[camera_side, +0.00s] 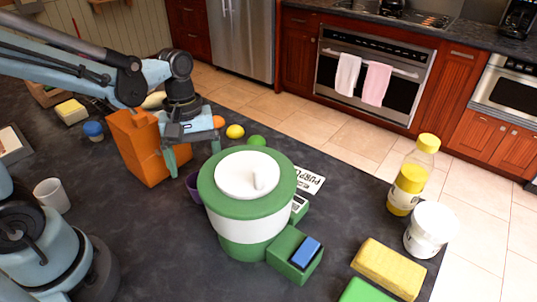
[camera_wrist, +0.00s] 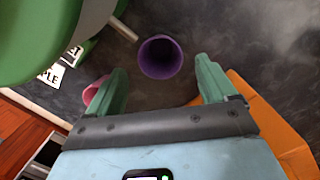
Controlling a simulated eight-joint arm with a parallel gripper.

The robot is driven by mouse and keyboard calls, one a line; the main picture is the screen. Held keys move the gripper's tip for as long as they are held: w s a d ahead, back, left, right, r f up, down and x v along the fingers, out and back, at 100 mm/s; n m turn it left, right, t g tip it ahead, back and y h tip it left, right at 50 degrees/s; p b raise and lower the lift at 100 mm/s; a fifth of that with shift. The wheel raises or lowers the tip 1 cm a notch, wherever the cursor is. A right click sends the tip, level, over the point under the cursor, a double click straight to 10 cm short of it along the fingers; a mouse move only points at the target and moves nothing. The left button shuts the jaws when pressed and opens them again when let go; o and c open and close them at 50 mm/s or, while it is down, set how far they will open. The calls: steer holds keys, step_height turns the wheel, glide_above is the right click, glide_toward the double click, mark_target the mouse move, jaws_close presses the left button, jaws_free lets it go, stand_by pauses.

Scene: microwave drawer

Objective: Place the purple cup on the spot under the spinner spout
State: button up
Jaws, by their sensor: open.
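The purple cup (camera_wrist: 161,57) stands on the dark counter, its open mouth facing the wrist camera. In the side view the purple cup (camera_side: 193,186) is mostly hidden behind the spinner. The spinner (camera_side: 247,205) is a green and white drum with a white lid; its green side (camera_wrist: 50,35) fills the upper left of the wrist view. A short grey rod (camera_wrist: 123,30), apparently the spout, sticks out beside the cup. My gripper (camera_side: 193,153) is open and empty above the cup. In the wrist view its green fingers are apart, one either side of the cup.
An orange block (camera_side: 135,150) stands close to my gripper on the left. A white lettered card (camera_side: 309,179) and a green box with a blue top (camera_side: 295,254) lie by the spinner. A yellow-capped bottle (camera_side: 410,178) and white tub (camera_side: 430,228) stand right.

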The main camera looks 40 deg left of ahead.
mark_target(194, 182)
step_height(194, 182, up, 6)
steer(key=a+m+t+y, duration=0.1)
steer(key=m+t, duration=0.7)
steer(key=m, duration=0.2)
steer(key=shift+s+a+m, duration=0.2)
steer(key=shift+a+m, duration=0.1)
steer(key=shift+m, duration=0.1)
